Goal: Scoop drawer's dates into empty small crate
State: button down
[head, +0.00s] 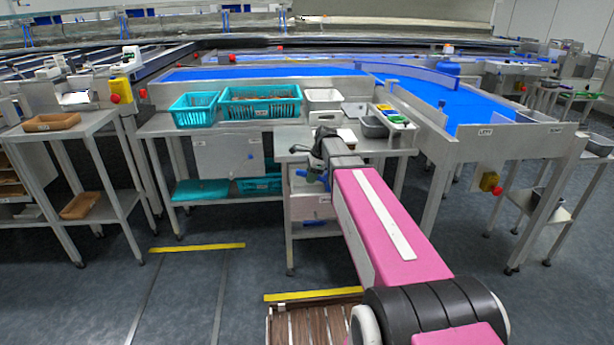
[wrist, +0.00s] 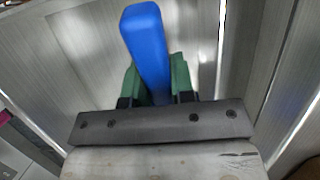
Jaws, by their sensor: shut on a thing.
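My gripper (wrist: 154,82) shows in the wrist view with its two green fingers closed on a blue bar-like handle (wrist: 145,35). What the handle belongs to is not clear in that view. The small teal crate (head: 194,122) stands on the left of the bench and looks empty. The drawer unit (head: 311,207) is below the middle bench top, partly hidden by my arm. No dates inside it are visible.
A larger teal crate (head: 261,114) with brown contents stands right of the small one. A white bin (head: 323,98) and grey trays (head: 374,127) are farther right. A teal lid-like item (head: 201,193) lies on the lower shelf. The floor at front left is clear.

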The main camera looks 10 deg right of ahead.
aim_at(311, 192)
jog(key=shift+d+f+h, duration=0.3)
jog(key=shift+d+f, duration=0.1)
jog(key=shift+d, duration=0.35)
jog(key=shift+a+f, duration=0.25)
jog(key=shift+a+f+h, duration=0.25)
jog(key=shift+f+h, duration=0.35)
jog(key=shift+h, duration=0.3)
jog(key=shift+a+f+h, duration=0.25)
jog(key=shift+f+h, duration=0.35)
jog(key=shift+h, duration=0.3)
jog(key=shift+r, duration=0.35)
jog(key=shift+r, duration=6.05)
jog(key=shift+s, duration=0.1)
